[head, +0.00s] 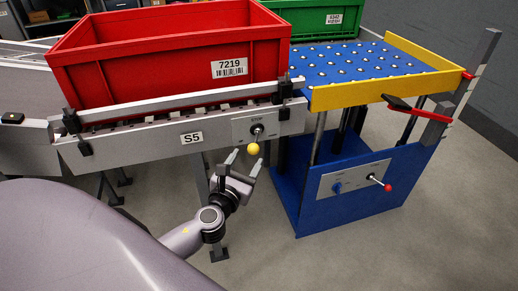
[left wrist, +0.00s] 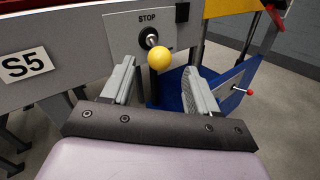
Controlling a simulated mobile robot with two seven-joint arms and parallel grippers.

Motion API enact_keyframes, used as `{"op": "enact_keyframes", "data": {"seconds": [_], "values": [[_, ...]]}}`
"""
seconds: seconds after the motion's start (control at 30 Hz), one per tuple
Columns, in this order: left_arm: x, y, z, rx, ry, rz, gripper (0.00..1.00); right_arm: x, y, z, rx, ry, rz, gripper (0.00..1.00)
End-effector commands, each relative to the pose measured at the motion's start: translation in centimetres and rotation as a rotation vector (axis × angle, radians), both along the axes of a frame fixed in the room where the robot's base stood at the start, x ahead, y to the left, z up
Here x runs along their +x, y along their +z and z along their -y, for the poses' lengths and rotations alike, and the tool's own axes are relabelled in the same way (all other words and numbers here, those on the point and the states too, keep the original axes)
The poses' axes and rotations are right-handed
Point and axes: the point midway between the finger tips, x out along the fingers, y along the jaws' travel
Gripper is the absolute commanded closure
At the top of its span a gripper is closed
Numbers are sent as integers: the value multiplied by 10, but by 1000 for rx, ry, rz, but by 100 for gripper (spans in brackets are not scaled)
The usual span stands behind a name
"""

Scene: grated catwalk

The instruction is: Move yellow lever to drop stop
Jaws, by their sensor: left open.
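The yellow lever knob (head: 253,149) hangs on a short dark stem from a grey plate (head: 243,127) marked STOP on the conveyor's side rail. It also shows in the left wrist view (left wrist: 159,58), just past my fingertips and between their lines. My left gripper (head: 244,163) is open and empty, just below the knob in the head view. In the left wrist view its two fingers (left wrist: 158,75) stand apart on either side of the knob, with no contact to be seen. The stop itself cannot be made out. My right gripper is in neither view.
A red crate (head: 160,88) labelled 7219 sits on the conveyor (head: 165,139) marked S5. To the right stands a blue ball-top table (head: 350,61) with yellow edges. Its blue base (head: 345,207) carries a red-knobbed lever (head: 387,187). A green crate (head: 312,22) is behind.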

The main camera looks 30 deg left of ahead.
Motion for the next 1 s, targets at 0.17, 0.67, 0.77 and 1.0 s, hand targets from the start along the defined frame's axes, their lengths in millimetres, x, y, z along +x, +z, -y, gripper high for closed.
{"op": "enact_keyframes", "data": {"seconds": [0.17, 0.67, 0.77, 1.0], "values": [[25, 0, -6, -2, 1, 2, 41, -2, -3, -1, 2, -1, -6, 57], [58, 0, -13, -6, 0, -1, 41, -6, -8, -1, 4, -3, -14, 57], [57, 0, -13, -6, 0, -1, 41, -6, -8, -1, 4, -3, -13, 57], [57, 0, -13, -6, 0, -1, 94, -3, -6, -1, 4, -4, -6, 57]]}}
